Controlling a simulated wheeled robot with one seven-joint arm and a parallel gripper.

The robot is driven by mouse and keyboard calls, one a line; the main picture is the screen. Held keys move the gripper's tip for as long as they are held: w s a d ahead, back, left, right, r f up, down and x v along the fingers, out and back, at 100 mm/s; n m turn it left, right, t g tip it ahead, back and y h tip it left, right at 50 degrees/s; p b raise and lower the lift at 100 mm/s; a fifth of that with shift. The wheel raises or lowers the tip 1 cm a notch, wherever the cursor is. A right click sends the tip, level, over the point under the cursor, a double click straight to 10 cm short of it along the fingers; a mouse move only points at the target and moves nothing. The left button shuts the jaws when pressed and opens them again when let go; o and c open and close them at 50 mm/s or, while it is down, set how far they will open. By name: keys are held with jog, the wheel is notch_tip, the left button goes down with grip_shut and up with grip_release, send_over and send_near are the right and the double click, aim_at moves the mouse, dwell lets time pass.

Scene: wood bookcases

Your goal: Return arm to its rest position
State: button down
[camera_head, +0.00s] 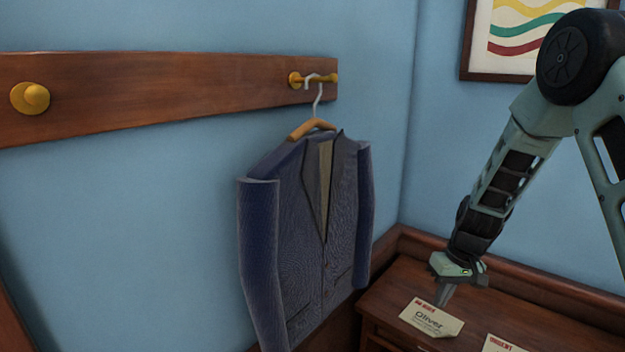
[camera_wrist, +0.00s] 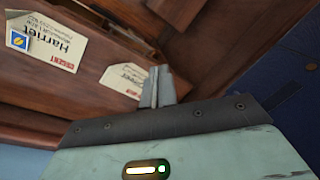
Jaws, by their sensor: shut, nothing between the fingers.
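My gripper (camera_head: 443,294) is shut and empty at the end of my arm, which reaches down from the upper right in the head view. In that view its tip appears over a wooden desk (camera_head: 388,286), in front of a paper tag reading "Oliver" (camera_head: 431,317). I cannot tell whether the tip touches the tag. In the wrist view my shut fingers (camera_wrist: 158,88) point at brown wood, with part of a tag (camera_wrist: 124,80) just left of them.
A dark blue suit jacket (camera_head: 282,230) hangs on a wall rail (camera_head: 170,92) left of my arm. A second tag (camera_head: 503,344) lies at the bottom right. In the wrist view, a "Harriet" tag (camera_wrist: 52,38) is at upper left. A framed picture (camera_head: 468,40) hangs behind my arm.

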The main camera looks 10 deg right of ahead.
jog(key=s+a+r+n+b, duration=0.1)
jog(key=s+a+r+n, duration=0.1)
jog(key=s+a, duration=0.35)
jog(key=s+a+r+n+b, duration=0.1)
jog(key=s+a+r, duration=0.15)
jog(key=a, duration=0.65)
jog(key=s+a+r+n+b, duration=0.1)
jog(key=s+a+r+n, duration=0.2)
jog(key=a, duration=0.4)
jog(key=s+a+r+n+h+b, duration=0.1)
jog(key=s+a, duration=0.3)
jog(key=s, duration=1.1)
jog(key=shift+s+a+r+n+g+b, duration=0.2)
jog(key=shift+s+r+n+g+b, duration=0.15)
jog(key=shift+n, duration=0.35)
jog(key=shift+f, duration=0.15)
